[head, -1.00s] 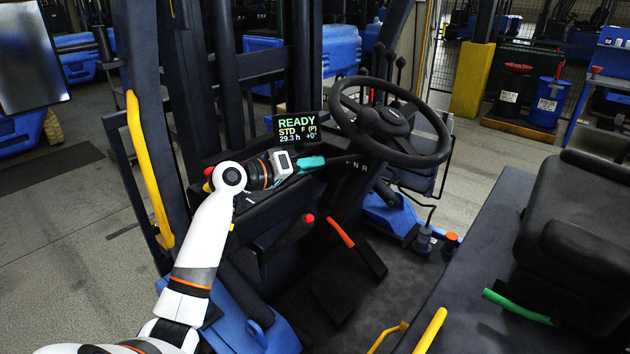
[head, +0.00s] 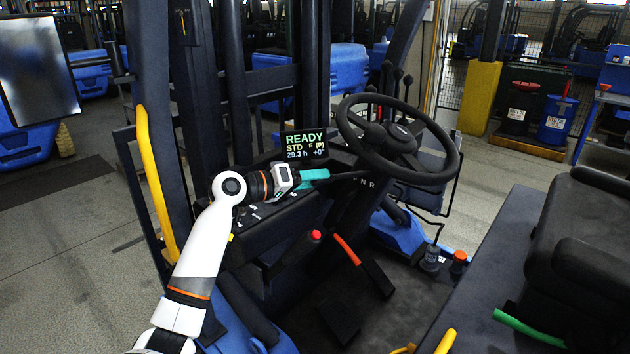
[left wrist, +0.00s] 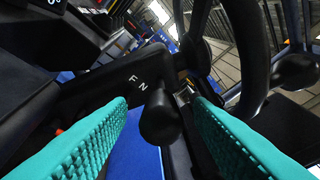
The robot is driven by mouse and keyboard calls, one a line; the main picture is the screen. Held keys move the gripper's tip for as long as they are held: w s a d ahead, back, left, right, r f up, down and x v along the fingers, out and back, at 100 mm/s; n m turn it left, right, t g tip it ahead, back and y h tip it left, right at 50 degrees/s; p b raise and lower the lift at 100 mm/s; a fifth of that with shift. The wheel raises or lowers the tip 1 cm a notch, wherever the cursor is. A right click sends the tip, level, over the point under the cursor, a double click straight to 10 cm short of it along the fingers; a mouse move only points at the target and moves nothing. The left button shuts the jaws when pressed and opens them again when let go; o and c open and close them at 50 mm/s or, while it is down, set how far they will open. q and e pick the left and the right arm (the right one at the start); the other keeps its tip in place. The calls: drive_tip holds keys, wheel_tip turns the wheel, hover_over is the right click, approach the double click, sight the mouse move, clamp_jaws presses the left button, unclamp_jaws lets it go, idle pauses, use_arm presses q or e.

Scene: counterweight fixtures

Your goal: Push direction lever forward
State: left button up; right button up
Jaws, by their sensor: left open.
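The direction lever (head: 345,176) is a thin black stalk that reaches left from the steering column. Its rounded black knob (left wrist: 160,121) fills the middle of the left wrist view. My left gripper (head: 318,175) has teal fingers and is at the lever's end. In the left wrist view my left gripper (left wrist: 160,103) is open, with one finger on each side of the knob. Dark gaps show beside the knob, and I cannot tell whether either finger touches it. White F, N and R marks (head: 364,183) are on the column. My right gripper is not in view.
The steering wheel (head: 398,138) is right of the gripper. A red-knobbed lever (head: 314,237) is below. A yellow grab bar (head: 153,180) stands left, and the seat (head: 580,245) is right.

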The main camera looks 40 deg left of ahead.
use_arm(q)
drive_tip(key=b+v, duration=0.3)
drive_tip(key=v, duration=0.8)
drive_tip(key=shift+b, duration=0.3)
drive_tip(key=shift+a, duration=0.1)
